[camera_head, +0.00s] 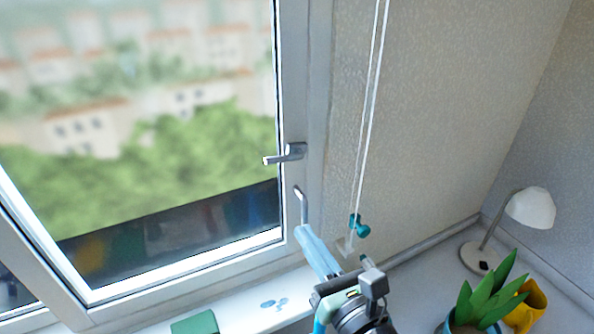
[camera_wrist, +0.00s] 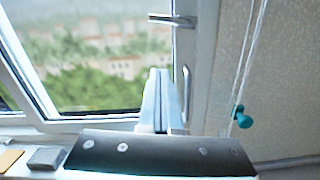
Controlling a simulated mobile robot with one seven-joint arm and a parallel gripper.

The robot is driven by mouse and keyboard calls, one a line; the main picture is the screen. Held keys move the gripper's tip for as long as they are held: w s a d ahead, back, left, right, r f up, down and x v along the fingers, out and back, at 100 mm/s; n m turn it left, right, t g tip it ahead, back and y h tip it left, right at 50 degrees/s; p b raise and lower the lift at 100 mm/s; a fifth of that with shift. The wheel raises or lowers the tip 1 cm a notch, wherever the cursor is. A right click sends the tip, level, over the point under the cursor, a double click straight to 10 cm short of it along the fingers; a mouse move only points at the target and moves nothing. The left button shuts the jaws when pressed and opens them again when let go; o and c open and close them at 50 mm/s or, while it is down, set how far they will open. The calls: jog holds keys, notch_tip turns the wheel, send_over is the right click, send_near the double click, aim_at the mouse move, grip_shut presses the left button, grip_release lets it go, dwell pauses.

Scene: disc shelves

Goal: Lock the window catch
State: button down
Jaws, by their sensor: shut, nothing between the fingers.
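The window (camera_head: 150,120) has a white frame and fills the left of the head view. A grey metal lever handle (camera_head: 287,154) on its right frame post points left, roughly level; it also shows at the top of the wrist view (camera_wrist: 172,20). Below it, a slim curved metal piece (camera_head: 301,205) stands upright on the same post, also seen in the wrist view (camera_wrist: 185,92). I cannot tell which of the two is the catch. My gripper (camera_head: 301,233) is shut and empty, its pale blue fingers just below the curved piece; they also show in the wrist view (camera_wrist: 158,72). Contact is unclear.
A white blind cord (camera_head: 370,100) with a teal toggle (camera_head: 359,226) hangs right of the window. A green block (camera_head: 195,323) is on the sill. A white lamp (camera_head: 531,208), a green plant (camera_head: 487,298) and a yellow cup (camera_head: 527,309) stand at the right.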

jog(key=shift+w, duration=0.1)
dwell(0.3)
jog(key=w+a+r+p, duration=0.3)
jog(key=w+r+p, duration=0.1)
jog(key=w, duration=0.6)
jog(key=shift+a+r+p, duration=0.15)
jog(key=shift+a+p, duration=0.05)
jog(key=shift+p, duration=0.25)
